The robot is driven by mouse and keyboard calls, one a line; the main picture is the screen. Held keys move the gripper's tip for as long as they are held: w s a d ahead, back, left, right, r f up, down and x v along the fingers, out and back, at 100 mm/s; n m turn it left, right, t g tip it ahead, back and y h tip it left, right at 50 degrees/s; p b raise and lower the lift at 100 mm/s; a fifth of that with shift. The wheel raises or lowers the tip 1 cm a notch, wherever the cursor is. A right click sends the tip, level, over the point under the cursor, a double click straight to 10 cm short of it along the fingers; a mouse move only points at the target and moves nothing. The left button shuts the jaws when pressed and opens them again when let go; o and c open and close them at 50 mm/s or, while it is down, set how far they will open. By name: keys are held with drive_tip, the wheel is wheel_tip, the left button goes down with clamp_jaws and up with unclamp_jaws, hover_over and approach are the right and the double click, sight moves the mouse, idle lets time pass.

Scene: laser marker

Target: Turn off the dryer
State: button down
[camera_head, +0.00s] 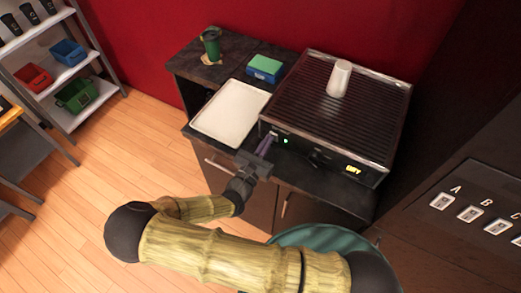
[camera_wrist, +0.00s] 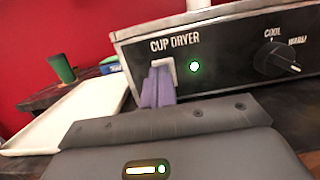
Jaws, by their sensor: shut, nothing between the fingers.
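The cup dryer (camera_head: 300,100) is a dark box with a ribbed top on the counter, labelled "CUP DRYER" in the wrist view (camera_wrist: 225,38). A green light (camera_wrist: 194,67) glows on its front, also visible in the head view (camera_head: 286,141). Left of the light is a pale switch plate (camera_wrist: 173,65), partly hidden behind my fingers. My gripper (camera_wrist: 159,75) is shut and empty, its purple fingertips at or just in front of this plate; contact cannot be told. In the head view my gripper (camera_head: 268,140) is at the dryer's front left corner. The switch's position is hidden.
A COOL/WARM knob (camera_wrist: 273,58) and a lit yellow display (camera_head: 353,169) are further right on the dryer. A white cup (camera_head: 340,78) stands on top. A white tray (camera_head: 230,112), a blue-green box (camera_head: 265,68) and a green cup (camera_head: 211,45) are to the left.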

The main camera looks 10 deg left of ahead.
drive_tip(key=shift+w+r, duration=0.1)
idle(0.3)
drive_tip(key=shift+w+d+r+g+p, duration=0.1)
drive_tip(key=shift+w+r+g+p, duration=0.2)
drive_tip(key=shift+p, duration=0.9)
drive_tip(key=shift+s, duration=0.1)
drive_tip(key=shift+f, duration=0.1)
drive_tip(key=shift+s+p, duration=0.1)
drive_tip(key=shift+p, duration=0.2)
drive_tip(key=s+a+r+b, duration=0.2)
drive_tip(key=s+a, duration=0.3)
drive_tip(key=s, duration=0.7)
drive_tip(key=shift+s, duration=0.4)
drive_tip(key=shift+g, duration=0.3)
